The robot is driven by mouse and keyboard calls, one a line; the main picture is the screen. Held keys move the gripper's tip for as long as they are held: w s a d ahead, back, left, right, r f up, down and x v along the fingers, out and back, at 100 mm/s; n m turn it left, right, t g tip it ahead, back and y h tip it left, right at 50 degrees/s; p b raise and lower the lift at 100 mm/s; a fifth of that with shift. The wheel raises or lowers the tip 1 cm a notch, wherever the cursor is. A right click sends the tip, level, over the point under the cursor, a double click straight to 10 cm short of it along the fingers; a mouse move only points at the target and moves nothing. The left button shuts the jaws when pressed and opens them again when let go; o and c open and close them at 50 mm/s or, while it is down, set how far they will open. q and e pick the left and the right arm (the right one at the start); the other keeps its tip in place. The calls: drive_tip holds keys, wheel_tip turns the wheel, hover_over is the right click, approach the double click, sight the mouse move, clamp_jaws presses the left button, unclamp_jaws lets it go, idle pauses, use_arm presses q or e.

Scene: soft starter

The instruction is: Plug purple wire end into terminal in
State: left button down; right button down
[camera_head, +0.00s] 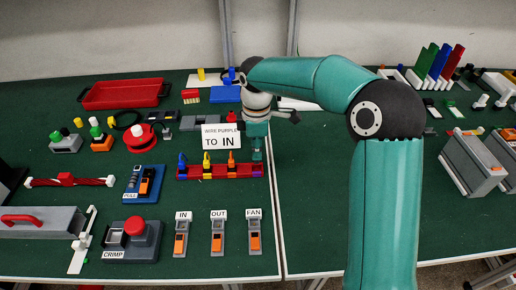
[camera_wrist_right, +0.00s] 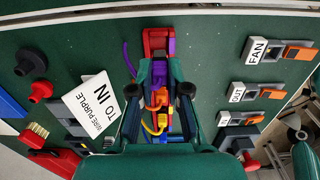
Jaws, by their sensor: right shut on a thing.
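My right gripper (camera_head: 257,153) points down at the right end of the red wire rack (camera_head: 219,172), shut on the purple wire end (camera_wrist_right: 172,74). The gripper (camera_wrist_right: 159,76) hides most of that end; whether it is still seated in the rack I cannot tell. Blue (camera_head: 182,160), yellow (camera_head: 206,160) and orange (camera_head: 231,159) wire ends stand upright in the rack. The IN terminal (camera_head: 181,236), grey with an orange part, is at the front, apart from the gripper. It also shows in the wrist view (camera_wrist_right: 240,120). My left gripper is out of view.
The OUT (camera_head: 218,237) and FAN (camera_head: 254,237) terminals stand right of IN. A white sign (camera_head: 221,137) reads "WIRE PURPLE TO IN" behind the rack. Green table between rack and terminals is clear.

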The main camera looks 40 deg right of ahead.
drive_tip(key=shift+r, duration=0.2)
idle(0.4)
drive_tip(key=shift+r+p, duration=0.85)
drive_tip(key=shift+p, duration=0.15)
drive_tip(key=shift+a, duration=0.15)
drive_tip(key=shift+s+a+b, duration=0.15)
drive_tip(key=shift+a+b, duration=0.2)
drive_tip(key=shift+a, duration=0.9)
drive_tip(key=s+a, duration=0.2)
drive_tip(key=a, duration=0.9)
drive_tip(key=s+a, duration=0.2)
drive_tip(key=a, duration=0.9)
drive_tip(key=shift+a, duration=0.15)
drive_tip(key=shift+f, duration=0.15)
